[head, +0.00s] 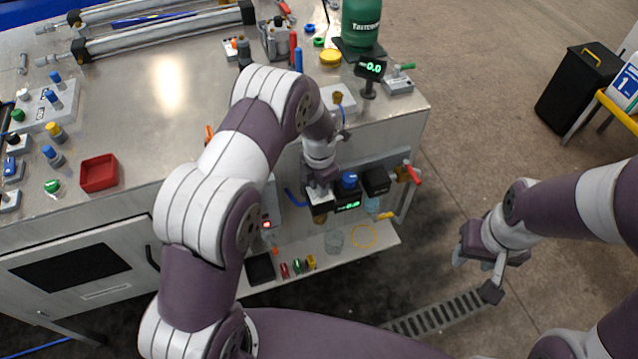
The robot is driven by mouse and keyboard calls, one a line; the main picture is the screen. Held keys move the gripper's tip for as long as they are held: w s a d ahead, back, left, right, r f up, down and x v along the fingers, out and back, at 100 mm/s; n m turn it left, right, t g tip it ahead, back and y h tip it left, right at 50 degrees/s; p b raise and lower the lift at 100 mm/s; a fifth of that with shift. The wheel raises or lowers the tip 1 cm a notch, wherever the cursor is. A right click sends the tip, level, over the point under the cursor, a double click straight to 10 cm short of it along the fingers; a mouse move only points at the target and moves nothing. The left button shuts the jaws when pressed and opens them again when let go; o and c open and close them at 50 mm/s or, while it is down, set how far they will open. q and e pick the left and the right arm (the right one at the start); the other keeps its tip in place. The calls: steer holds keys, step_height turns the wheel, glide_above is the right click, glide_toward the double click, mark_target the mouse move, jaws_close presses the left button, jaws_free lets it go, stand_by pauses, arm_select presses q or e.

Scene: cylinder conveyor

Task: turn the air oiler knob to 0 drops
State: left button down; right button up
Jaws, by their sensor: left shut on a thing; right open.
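The air unit hangs on the side panel of the workbench, in the middle of the head view. It has a blue knob (349,180), a small green-lit display (347,206) too small to read, an amber bowl (320,218) and a pale blue bowl (372,205). My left gripper (319,193) points down at the top of the part with the amber bowl, left of the blue knob. It is shut on what appears to be the oiler knob, which its fingers hide. The drop setting cannot be seen. My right gripper (478,275) is open and empty, over the floor at right.
A red-handled valve (411,174) sits right of the air unit. A lower shelf (386,237) holds a clear cup (333,240), a yellow ring (363,236) and small coloured parts. The bench top (150,130) carries cylinders, a red tray (99,172) and a green tank (361,22).

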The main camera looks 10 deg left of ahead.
arm_select(q)
steer(key=shift+w+r, duration=0.15)
steer(key=shift+w, duration=0.05)
steer(key=c, duration=1.1)
jaws_free()
steer(key=shift+c, duration=0.2)
steer(key=shift+o, duration=0.8)
steer(key=shift+s, duration=0.1)
step_height(320, 180, up, 13)
steer(key=b, duration=0.1)
steer(key=shift+f, duration=0.2)
